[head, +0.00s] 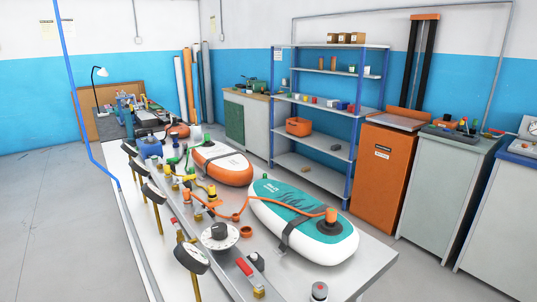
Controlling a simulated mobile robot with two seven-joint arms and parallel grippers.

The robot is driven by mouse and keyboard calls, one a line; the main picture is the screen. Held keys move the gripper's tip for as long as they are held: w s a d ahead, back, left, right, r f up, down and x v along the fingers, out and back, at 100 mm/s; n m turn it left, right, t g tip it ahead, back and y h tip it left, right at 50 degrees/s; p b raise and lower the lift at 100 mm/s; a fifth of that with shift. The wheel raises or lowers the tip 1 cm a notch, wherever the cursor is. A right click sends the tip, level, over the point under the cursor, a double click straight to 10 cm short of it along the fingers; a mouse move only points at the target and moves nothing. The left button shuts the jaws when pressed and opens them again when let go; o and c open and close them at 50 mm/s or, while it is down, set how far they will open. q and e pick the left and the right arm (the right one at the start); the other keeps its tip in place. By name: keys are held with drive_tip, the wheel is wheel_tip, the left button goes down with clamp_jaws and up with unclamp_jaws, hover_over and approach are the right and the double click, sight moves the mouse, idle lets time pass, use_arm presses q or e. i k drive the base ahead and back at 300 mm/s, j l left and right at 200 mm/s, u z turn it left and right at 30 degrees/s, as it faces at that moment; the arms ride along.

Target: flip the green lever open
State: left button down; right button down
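On the long white bench, a row of valves runs along a metal pipe manifold. Green parts (173,160) show on this row, behind the yellow valve and left of the orange board. One of them looks like the green lever, but it is small, and whether it is open or closed cannot be told. Another green fitting (196,143) with a hose stands a little farther back. Neither of my grippers is in view.
A yellow valve (211,191), a black dial (219,236), a red lever (245,267) and several gauges (191,258) crowd the bench. An orange-white board (222,164) and a teal-white board (303,218) lie to the right. Floor at left is clear.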

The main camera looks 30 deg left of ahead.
sight(170, 159)
drive_tip(key=j+u, duration=0.25)
drive_tip(key=j, duration=0.15)
drive_tip(key=i+j+u, duration=0.2)
drive_tip(key=j, duration=0.2)
drive_tip(key=j+u, duration=0.25)
drive_tip(key=j, duration=0.2)
drive_tip(key=i+j+u, duration=0.2)
drive_tip(key=j, duration=0.15)
drive_tip(key=i+j+u, duration=0.1)
drive_tip(key=j+u, duration=0.15)
drive_tip(key=j, duration=0.15)
